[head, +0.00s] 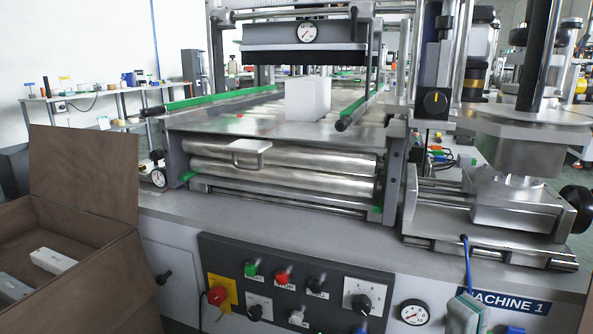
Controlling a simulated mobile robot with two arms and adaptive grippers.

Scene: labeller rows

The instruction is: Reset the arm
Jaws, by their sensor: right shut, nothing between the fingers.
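My right gripper (465,241) comes up from the bottom edge at the right. Its grey body is cut off by the picture's edge, and its thin blue fingers point up and away. The fingers are together with nothing between them. They show in front of the lower right part of the machine, beside the "MACHINE 1" label (510,302). I cannot tell how far they are from the machine's metal surface. My left gripper is not in view.
A machine (290,215) with metal rollers (280,165) fills the middle; a white block (308,98) stands on its bed. Its front panel (295,280) has several buttons and knobs. An open brown box (95,255) with pale blocks inside stands at the left.

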